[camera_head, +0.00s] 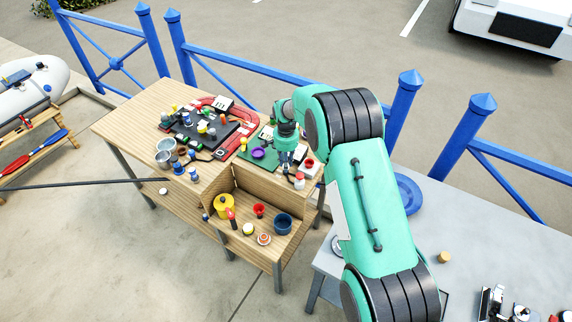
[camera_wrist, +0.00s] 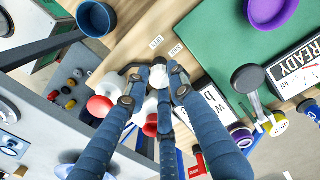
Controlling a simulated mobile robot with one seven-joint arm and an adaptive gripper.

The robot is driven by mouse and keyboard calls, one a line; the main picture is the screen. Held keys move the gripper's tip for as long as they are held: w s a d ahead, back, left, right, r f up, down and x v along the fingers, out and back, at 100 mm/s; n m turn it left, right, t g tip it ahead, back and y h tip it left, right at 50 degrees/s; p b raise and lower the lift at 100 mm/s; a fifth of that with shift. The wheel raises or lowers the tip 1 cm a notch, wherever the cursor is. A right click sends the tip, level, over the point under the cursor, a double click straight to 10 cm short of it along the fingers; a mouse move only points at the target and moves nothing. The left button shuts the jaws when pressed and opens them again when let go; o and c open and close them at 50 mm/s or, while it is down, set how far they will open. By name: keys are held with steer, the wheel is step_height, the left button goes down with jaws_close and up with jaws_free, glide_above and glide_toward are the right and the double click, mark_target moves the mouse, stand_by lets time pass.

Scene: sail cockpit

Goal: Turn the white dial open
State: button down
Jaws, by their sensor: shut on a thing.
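The white dial (camera_wrist: 159,76) is a small white knob near the middle of the wrist view. My gripper (camera_wrist: 157,88) has its blue fingers closed around it, and the fingertips hide much of its sides. Its turn position cannot be read. In the head view my gripper (camera_head: 287,158) points down over the right end of the wooden workbench (camera_head: 130,122), beside the green board (camera_head: 246,164). The dial itself is hidden there behind the gripper.
A dark long-handled lever (camera_wrist: 247,80) and a READY sign (camera_wrist: 297,68) lie to the right. A purple dish (camera_head: 258,153) and a blue pot (camera_head: 282,224) are nearby.

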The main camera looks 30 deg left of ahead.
steer(key=n+b, duration=0.1)
steer(key=n, duration=0.5)
steer(key=shift+n+b, duration=0.35)
steer(key=shift+n, duration=0.05)
steer(key=n+b, duration=0.1)
steer(key=n, duration=0.4)
steer(key=shift+n, duration=0.4)
steer(key=c, duration=1.5)
jaws_free()
steer(key=shift+r, duration=0.15)
step_height(320, 180, up, 12)
steer(key=shift+f, duration=0.15)
